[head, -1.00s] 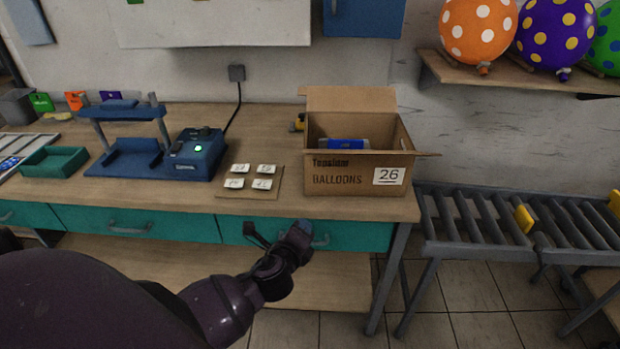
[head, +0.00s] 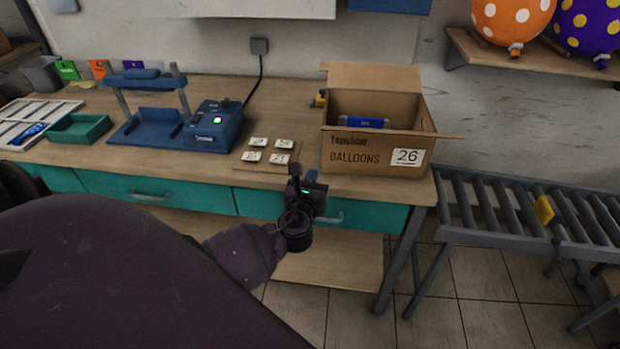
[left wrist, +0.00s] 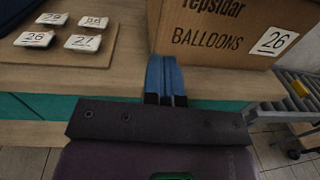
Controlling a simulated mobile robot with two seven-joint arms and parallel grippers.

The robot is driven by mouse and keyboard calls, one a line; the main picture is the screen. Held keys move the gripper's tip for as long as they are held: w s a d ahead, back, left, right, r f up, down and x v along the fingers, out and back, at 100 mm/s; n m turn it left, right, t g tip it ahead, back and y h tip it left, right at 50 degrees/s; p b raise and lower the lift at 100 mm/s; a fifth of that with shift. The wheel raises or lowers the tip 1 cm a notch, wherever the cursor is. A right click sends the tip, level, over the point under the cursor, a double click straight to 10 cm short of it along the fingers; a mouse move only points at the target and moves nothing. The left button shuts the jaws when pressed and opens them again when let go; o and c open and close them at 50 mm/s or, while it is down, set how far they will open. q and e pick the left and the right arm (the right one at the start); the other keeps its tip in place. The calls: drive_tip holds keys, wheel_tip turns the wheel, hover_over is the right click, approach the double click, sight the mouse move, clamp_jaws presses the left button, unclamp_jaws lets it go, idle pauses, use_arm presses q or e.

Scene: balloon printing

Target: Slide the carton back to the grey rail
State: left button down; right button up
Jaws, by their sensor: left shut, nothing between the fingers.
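The open cardboard carton (head: 349,158), marked "BALLOONS" and 26, stands upright on the wooden bench (head: 290,95), near its front edge. A blue item (head: 360,122) shows inside it. The left wrist view shows the lower part of the carton's printed front (left wrist: 200,55). My left gripper (head: 311,178) is at the bench's front edge, just in front of the carton's lower left corner. Its blue fingers (left wrist: 165,78) are shut and empty; I cannot tell if they touch the carton. The carton hides the bench behind it, and I cannot make out a grey rail there. My right gripper is out of view.
A board with several numbered white tags (head: 268,150) lies left of the carton. A blue machine (head: 213,125) and a green tray (head: 82,130) stand further left. A roller conveyor (head: 500,205) is at the right. Balloons sit on a wall shelf (head: 480,48).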

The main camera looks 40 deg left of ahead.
use_arm(q)
drive_tip(key=x, duration=0.8)
drive_tip(key=shift+w+a, duration=0.25)
drive_tip(key=shift+w, duration=0.2)
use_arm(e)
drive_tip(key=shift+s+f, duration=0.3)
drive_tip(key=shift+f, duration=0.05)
use_arm(q)
drive_tip(key=shift+w, duration=0.1)
drive_tip(key=shift+w+a, duration=0.2)
drive_tip(key=shift+w, duration=0.1)
drive_tip(key=b+x, duration=0.3)
drive_tip(key=x, duration=0.8)
drive_tip(key=shift+f, duration=0.2)
drive_tip(key=shift+s+d+r, duration=0.1)
drive_tip(key=shift+s+r, duration=0.1)
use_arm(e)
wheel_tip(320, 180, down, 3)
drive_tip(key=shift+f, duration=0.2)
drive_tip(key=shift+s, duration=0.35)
